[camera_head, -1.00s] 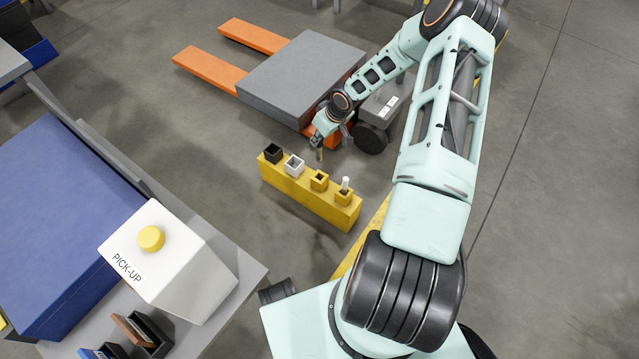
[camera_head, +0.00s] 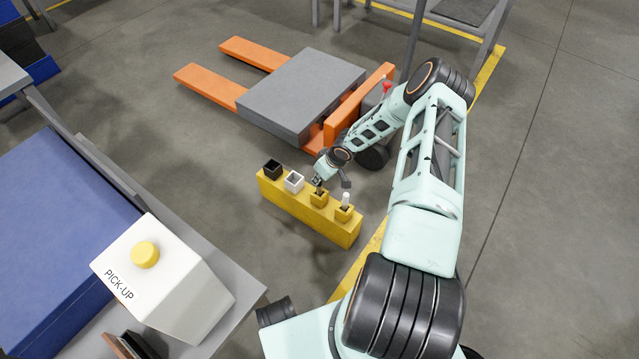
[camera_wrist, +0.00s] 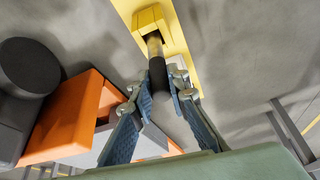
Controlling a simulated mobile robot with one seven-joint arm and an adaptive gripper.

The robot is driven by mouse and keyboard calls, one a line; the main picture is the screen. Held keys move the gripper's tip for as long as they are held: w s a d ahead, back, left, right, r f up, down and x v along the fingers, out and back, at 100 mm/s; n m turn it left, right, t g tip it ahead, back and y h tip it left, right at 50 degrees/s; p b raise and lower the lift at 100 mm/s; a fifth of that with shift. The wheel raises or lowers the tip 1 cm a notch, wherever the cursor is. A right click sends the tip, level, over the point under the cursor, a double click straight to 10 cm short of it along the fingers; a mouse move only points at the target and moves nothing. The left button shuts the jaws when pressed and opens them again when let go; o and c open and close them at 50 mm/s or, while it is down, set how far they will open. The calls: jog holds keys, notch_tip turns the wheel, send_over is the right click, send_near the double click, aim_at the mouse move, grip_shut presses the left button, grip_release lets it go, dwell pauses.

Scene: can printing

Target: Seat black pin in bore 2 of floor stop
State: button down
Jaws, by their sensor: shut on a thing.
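The floor stop is a long yellow block (camera_head: 300,213) on the floor, with a row of square collars on top. From left to right these are a black collar (camera_head: 272,169), a white collar (camera_head: 294,182), a yellow collar (camera_head: 319,199) and another yellow collar (camera_head: 344,214) holding a white pin (camera_head: 345,199). My gripper (camera_wrist: 158,78) is shut on a pin (camera_wrist: 157,66) with a black upper part and a brass-coloured lower part. The brass end meets the opening of the empty-looking yellow collar, third from left; how deep it sits is hidden. Bore numbers are not readable.
An orange pallet jack (camera_head: 205,88) with a grey slab (camera_head: 302,92) stands just behind the stop. A white pick-up box (camera_head: 165,285) with a yellow button (camera_head: 145,255) stands on a grey table at front left. The floor left of the stop is clear.

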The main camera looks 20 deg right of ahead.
jog(key=shift+f, duration=1.05)
jog(key=shift+f+b, duration=0.15)
jog(key=shift+b, duration=0.25)
jog(key=c, duration=1.8)
grip_release()
jog(key=shift+c, duration=0.2)
jog(key=shift+r, duration=0.2)
jog(key=shift+r+p, duration=0.2)
jog(key=shift+p, duration=0.25)
jog(key=p+v, duration=0.3)
jog(key=v, duration=0.8)
jog(key=shift+r, duration=0.35)
jog(key=shift+s+d, duration=0.1)
jog(key=shift+s, duration=0.05)
